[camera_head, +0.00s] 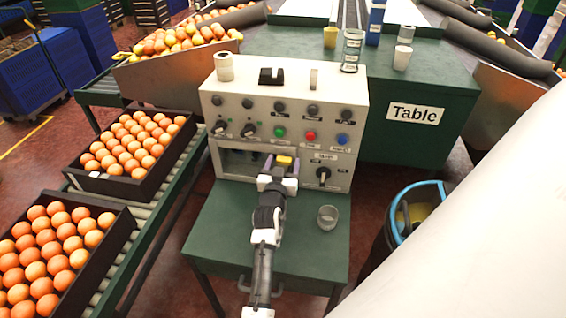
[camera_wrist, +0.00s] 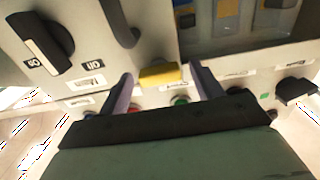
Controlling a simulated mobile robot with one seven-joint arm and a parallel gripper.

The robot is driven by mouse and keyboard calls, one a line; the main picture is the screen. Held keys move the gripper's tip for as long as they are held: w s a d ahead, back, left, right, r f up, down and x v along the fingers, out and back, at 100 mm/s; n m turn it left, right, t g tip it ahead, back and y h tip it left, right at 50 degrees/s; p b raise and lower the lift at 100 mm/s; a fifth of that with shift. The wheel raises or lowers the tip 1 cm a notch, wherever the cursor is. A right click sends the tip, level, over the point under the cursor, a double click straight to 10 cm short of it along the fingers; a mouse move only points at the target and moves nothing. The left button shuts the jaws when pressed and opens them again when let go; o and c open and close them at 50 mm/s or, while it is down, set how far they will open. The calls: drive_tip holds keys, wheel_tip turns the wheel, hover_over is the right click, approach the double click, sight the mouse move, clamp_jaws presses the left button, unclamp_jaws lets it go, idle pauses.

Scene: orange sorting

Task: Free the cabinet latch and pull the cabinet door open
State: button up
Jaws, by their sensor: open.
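The white cabinet (camera_head: 284,105) stands on a green stand. Its door has a dark window (camera_head: 236,162) low on the front, also in the wrist view (camera_wrist: 250,30), and looks shut. A small yellow piece, apparently the latch (camera_head: 284,160), sits at the door's upper edge; it also shows in the wrist view (camera_wrist: 160,75). My gripper (camera_head: 281,168) is open, with one finger on each side of the latch in the wrist view (camera_wrist: 164,90). I cannot tell whether the fingers touch it. A dark curved handle (camera_wrist: 122,25) shows beside the window. My gripper hides part of the door.
A black rotary knob (camera_head: 323,175) sits right of the door. Buttons and knobs line the panel above. A clear glass (camera_head: 327,217) stands on the green stand (camera_head: 215,235), right of my arm. Orange crates (camera_head: 130,150) lie on rollers at left. A blue-rimmed bin (camera_head: 400,215) stands at right.

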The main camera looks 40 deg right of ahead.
drive_tip(key=c, duration=1.4)
drive_tip(key=shift+f+b, duration=0.15)
drive_tip(key=shift+b, duration=0.35)
drive_tip(key=m+b, duration=0.2)
drive_tip(key=shift+f+b, duration=0.15)
drive_tip(key=shift+b, duration=0.2)
drive_tip(key=m+b, duration=0.4)
drive_tip(key=b, duration=0.1)
drive_tip(key=shift+m, duration=0.3)
drive_tip(key=m+b, duration=0.4)
drive_tip(key=b, duration=0.1)
drive_tip(key=shift+m+b, duration=1.45)
drive_tip(key=shift+m, duration=0.65)
drive_tip(key=shift+r, duration=0.2)
